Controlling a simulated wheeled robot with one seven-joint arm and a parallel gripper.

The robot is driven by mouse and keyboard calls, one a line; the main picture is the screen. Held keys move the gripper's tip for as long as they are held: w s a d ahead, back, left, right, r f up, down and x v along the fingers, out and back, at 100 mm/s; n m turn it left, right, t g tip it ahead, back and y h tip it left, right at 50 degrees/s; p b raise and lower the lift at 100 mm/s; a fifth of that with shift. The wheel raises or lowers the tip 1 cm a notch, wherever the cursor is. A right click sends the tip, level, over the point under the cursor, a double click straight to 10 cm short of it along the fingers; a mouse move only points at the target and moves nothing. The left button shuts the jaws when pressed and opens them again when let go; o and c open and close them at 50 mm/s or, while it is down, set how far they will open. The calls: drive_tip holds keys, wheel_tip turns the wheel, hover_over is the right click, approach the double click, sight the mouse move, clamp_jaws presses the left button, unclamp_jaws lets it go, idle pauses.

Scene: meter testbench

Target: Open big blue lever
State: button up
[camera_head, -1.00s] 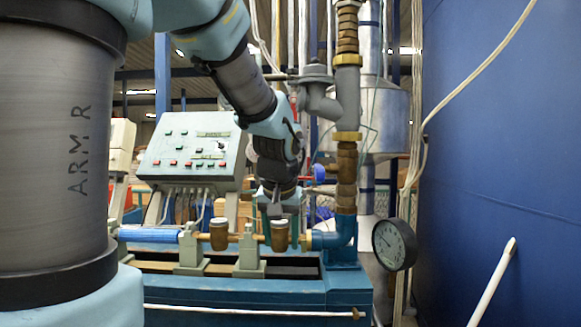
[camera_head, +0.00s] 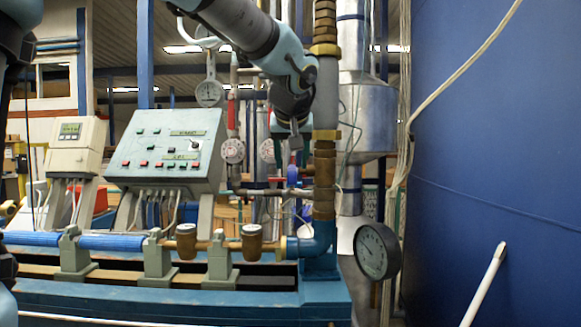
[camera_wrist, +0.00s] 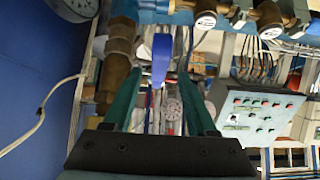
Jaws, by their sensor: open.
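The blue lever (camera_wrist: 161,58) shows in the wrist view as an upright blue bar beyond my fingertips, in line with the gap between them. In the head view a small blue part (camera_head: 292,174), likely the same lever, shows just left of the brass vertical pipe. My gripper (camera_head: 293,152) points down above it, with the pipe close on its right. In the wrist view my gripper (camera_wrist: 159,76) has its two green fingers spread wide with nothing held. I cannot tell how far the lever is from the fingertips.
The brass and grey vertical pipe (camera_head: 325,185) stands close to my gripper. A round black gauge (camera_head: 376,251) sticks out at its lower right. The control panel (camera_head: 168,150) stands to the left. A blue wall (camera_head: 490,130) closes the right side.

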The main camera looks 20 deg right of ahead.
sight(292, 169)
drive_tip(key=shift+x, duration=1.8)
clamp_jaws()
